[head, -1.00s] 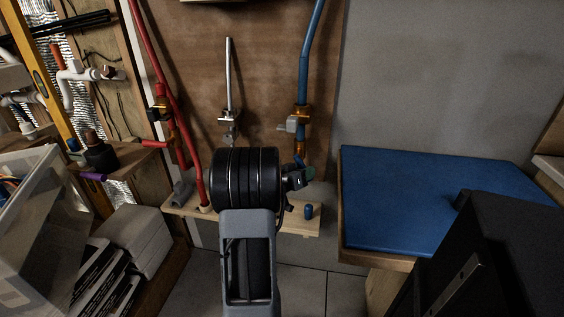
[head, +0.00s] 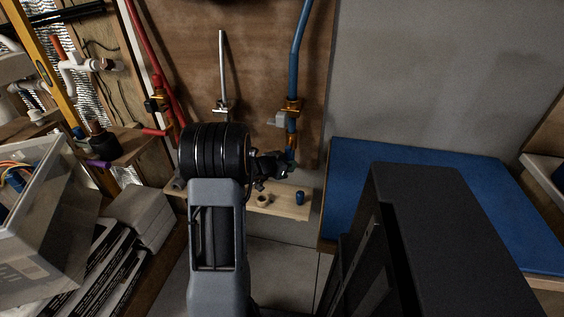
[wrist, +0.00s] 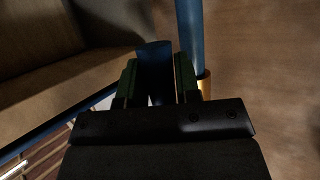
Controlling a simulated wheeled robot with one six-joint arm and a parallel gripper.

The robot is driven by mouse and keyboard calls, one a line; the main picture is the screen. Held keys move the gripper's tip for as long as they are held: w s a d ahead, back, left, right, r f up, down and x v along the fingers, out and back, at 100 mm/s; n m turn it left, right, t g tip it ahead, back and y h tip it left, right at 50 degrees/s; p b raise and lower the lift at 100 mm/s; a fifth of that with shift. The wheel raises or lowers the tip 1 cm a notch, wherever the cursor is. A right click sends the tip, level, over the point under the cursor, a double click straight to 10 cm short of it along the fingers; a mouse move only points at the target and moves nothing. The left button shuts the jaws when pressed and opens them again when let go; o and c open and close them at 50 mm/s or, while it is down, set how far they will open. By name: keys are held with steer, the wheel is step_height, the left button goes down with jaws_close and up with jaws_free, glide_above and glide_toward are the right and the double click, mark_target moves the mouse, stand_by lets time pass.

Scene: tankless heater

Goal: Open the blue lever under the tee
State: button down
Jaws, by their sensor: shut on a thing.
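The blue pipe (head: 298,45) comes down the wooden board to a brass tee (head: 292,105) with a grey piece on its left side. Below the tee is a brass valve (head: 291,140). My gripper (head: 286,168) is just under that valve and hides much of the blue lever (head: 291,156). In the wrist view the blue lever (wrist: 155,49) lies between the two fingers of my gripper (wrist: 157,68), which is shut on it. The blue pipe (wrist: 188,35) and a brass fitting (wrist: 204,84) are just to the right of the fingers.
A small wooden shelf (head: 248,203) under the pipes carries a blue cylinder (head: 300,198) and a pale ring (head: 263,200). A red pipe (head: 150,55) runs on the left. A blue-topped bench (head: 350,160) is at right. A clear bin (head: 45,230) stands at left.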

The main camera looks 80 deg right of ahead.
steer(key=shift+a+f, duration=0.1)
steer(key=shift+f, duration=0.1)
steer(key=c, duration=1.1)
jaws_free()
steer(key=shift+o, duration=1.4)
steer(key=shift+r, duration=0.15)
steer(key=shift+w, duration=0.1)
steer(key=p+v, duration=0.3)
steer(key=v, duration=1)
steer(key=shift+a, duration=0.25)
steer(key=shift+w+r, duration=0.15)
